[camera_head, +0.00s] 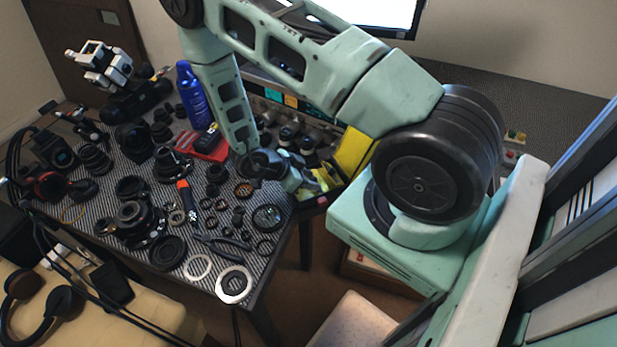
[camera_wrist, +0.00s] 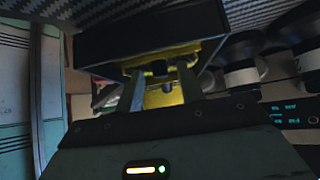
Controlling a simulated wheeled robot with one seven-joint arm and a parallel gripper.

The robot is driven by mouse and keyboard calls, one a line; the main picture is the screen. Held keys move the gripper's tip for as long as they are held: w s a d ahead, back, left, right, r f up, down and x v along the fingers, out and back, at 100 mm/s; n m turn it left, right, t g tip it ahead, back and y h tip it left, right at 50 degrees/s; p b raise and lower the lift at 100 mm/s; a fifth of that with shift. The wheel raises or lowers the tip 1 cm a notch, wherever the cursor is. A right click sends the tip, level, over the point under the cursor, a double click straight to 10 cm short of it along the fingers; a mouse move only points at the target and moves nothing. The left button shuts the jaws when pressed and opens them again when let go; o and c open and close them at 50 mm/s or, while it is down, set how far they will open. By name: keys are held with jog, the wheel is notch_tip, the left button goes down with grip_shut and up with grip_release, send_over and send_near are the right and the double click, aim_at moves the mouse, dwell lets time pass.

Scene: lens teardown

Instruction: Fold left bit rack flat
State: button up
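My gripper (camera_head: 313,183) is at the right end of the table, low beside a yellow-and-black case (camera_head: 353,155) with an upright yellow panel. In the wrist view my gripper's two grey fingers (camera_wrist: 161,88) stand apart. A yellow part (camera_wrist: 166,97) shows between and beyond them, and it does not look clamped. A black box-like part (camera_wrist: 150,38) with a yellow underside fills the view just ahead of the fingertips. Whether the fingers touch it I cannot tell. I cannot make out for certain which part is the left bit rack; my arm and gripper hide much of the case.
Several lens parts, rings and tools crowd the table (camera_head: 215,262). A blue bottle (camera_head: 192,95) and a red tray (camera_head: 209,146) stand near my arm. Dark cylindrical parts (camera_wrist: 240,62) and a lit display (camera_wrist: 290,112) are close on the right in the wrist view.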

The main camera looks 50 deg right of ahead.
grip_shut()
jog(key=shift+w+a+f+g+h, duration=0.15)
jog(key=shift+f+g+h, duration=0.15)
jog(key=shift+h, duration=0.4)
grip_release()
jog(key=b+v, duration=0.2)
jog(key=v, duration=1.5)
jog(key=shift+r, duration=0.2)
jog(key=shift+a, duration=0.1)
